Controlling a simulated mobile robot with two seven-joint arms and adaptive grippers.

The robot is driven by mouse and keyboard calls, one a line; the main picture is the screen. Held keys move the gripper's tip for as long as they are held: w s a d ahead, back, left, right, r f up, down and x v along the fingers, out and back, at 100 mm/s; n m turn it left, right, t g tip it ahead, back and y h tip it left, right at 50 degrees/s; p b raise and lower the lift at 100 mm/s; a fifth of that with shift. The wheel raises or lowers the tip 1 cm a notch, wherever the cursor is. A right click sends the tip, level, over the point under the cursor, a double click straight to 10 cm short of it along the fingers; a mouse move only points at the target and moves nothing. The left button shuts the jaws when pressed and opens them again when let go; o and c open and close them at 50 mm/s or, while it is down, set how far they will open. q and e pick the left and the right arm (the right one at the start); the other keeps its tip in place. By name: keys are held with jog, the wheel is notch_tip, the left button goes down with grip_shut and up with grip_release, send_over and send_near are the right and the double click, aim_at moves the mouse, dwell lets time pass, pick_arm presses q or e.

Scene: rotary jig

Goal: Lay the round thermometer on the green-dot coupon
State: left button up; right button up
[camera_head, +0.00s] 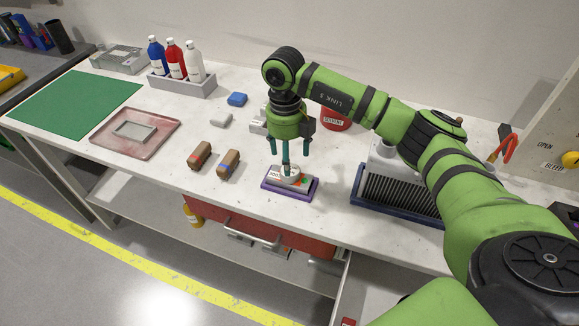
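The green-dot coupon (305,182) is a grey and brown block lying in a shallow purple holder (271,187) near the front edge of the bench. A pale round piece (290,172), which looks like the thermometer, is at the top of this coupon. My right gripper (287,164) points straight down over it, with its teal fingers at or just above the round piece. I cannot tell whether the fingers grip it or whether it rests on the coupon. My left gripper is not in view.
Two brown blocks with coloured dots (200,155) (229,163) lie to the left. A dark finned unit (399,196) stands to the right, and a red canister (334,121) behind. A bottle rack (184,85), reddish tray (158,121) and green mat (75,101) are farther left.

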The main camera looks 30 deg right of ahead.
notch_tip(320, 180, up, 8)
jog(key=b, duration=0.1)
jog(key=shift+w, duration=0.2)
jog(key=shift+f, duration=0.1)
dwell(1.2)
